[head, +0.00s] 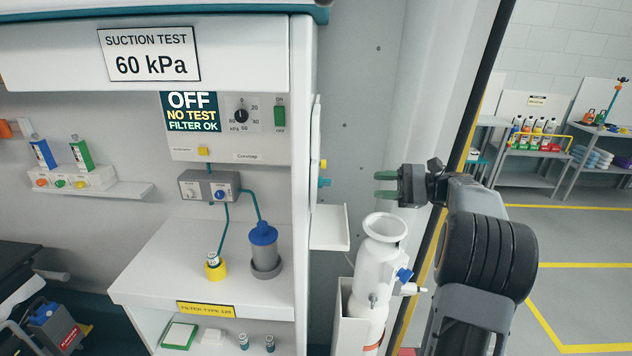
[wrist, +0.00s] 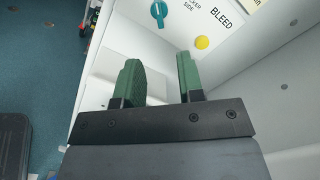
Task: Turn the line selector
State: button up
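A teal knob (head: 323,182) sticks out from the side panel at the edge of the cabinet in the head view. It also shows in the wrist view (wrist: 158,14), at the top, beside partly cut lettering that ends in "SIDE". A grey box (head: 208,186) on the cabinet's back wall carries a white knob (head: 190,193) and a blue knob (head: 220,194). No readable label says which is the line selector. My gripper (head: 384,184) is open and empty, to the right of the side panel. Its green fingers show in the wrist view (wrist: 161,75), below and apart from the teal knob.
A yellow button (wrist: 202,42) marked "BLEED" is close to the teal knob. A white shelf (head: 330,228) juts out below the side panel. A white suction canister (head: 375,265) stands below my gripper. The door frame (head: 475,130) is close behind my arm.

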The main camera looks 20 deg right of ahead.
aim_at(325, 182)
jog(key=p+x, duration=0.1)
jog(key=x, duration=1.1)
jog(key=shift+a+p, duration=0.2)
jog(key=shift+p, duration=0.15)
jog(key=shift+s+a, duration=0.1)
